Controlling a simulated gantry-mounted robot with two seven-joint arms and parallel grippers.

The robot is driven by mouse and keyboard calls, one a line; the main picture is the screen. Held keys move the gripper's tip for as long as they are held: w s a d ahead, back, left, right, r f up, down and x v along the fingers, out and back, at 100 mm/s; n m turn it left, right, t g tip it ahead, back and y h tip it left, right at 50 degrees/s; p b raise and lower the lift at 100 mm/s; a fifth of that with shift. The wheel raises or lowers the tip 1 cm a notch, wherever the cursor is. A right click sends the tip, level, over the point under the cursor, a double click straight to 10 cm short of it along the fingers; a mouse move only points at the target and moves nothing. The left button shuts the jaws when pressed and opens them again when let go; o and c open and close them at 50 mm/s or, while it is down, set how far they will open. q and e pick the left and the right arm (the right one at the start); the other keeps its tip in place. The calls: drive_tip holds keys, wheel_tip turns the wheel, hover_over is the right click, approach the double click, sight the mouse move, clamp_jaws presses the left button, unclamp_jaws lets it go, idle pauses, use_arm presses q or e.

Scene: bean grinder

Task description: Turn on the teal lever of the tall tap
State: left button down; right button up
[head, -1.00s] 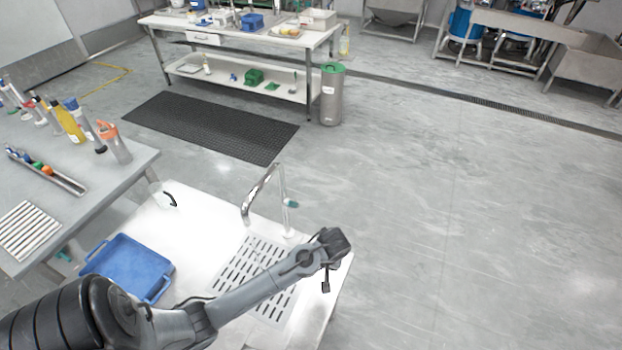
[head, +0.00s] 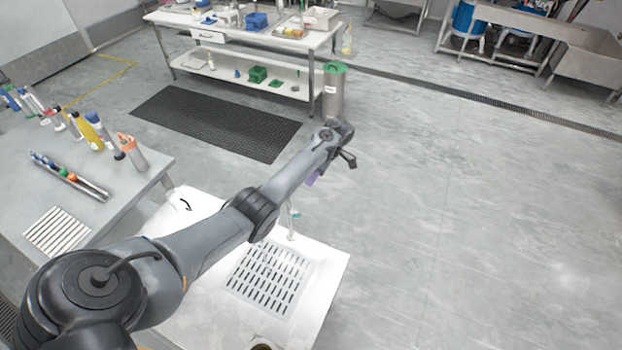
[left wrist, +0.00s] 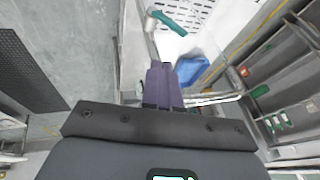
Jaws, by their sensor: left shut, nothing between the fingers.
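The tall tap stands at the back edge of the white sink counter. Its teal lever (head: 295,213) shows just below my left forearm in the head view, and my arm hides most of the spout. In the left wrist view the teal lever (left wrist: 168,24) sticks out sideways from the metal tap (left wrist: 151,22), beyond my fingertips and apart from them. My left gripper (head: 312,179) is above and beyond the tap. Its purple fingers (left wrist: 159,68) are shut and empty. My right gripper is not in view.
The white counter (head: 325,275) has a slotted drain plate (head: 268,278). A blue tray (left wrist: 190,68) shows in the left wrist view. A grey table (head: 105,205) with bottles stands at left. A steel bin (head: 333,92) stands behind. The floor at right is clear.

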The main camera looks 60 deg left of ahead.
use_arm(q)
drive_tip(key=p, duration=0.1)
hover_over(300, 214)
drive_tip(key=w+a, duration=0.1)
drive_tip(key=w, duration=0.1)
wheel_tip(300, 214, down, 7)
drive_tip(key=shift+s+d+f+p, duration=0.25)
drive_tip(key=shift+s+f+p, duration=0.15)
drive_tip(key=shift+s+p, duration=0.1)
drive_tip(key=shift+s+d+f+p, duration=0.25)
drive_tip(key=shift+s+f+p, duration=0.15)
drive_tip(key=shift+s, duration=0.1)
drive_tip(key=shift+s+d+f, duration=0.2)
drive_tip(key=shift+s+f, duration=0.1)
drive_tip(key=shift+f, duration=0.05)
drive_tip(key=shift+w, duration=0.1)
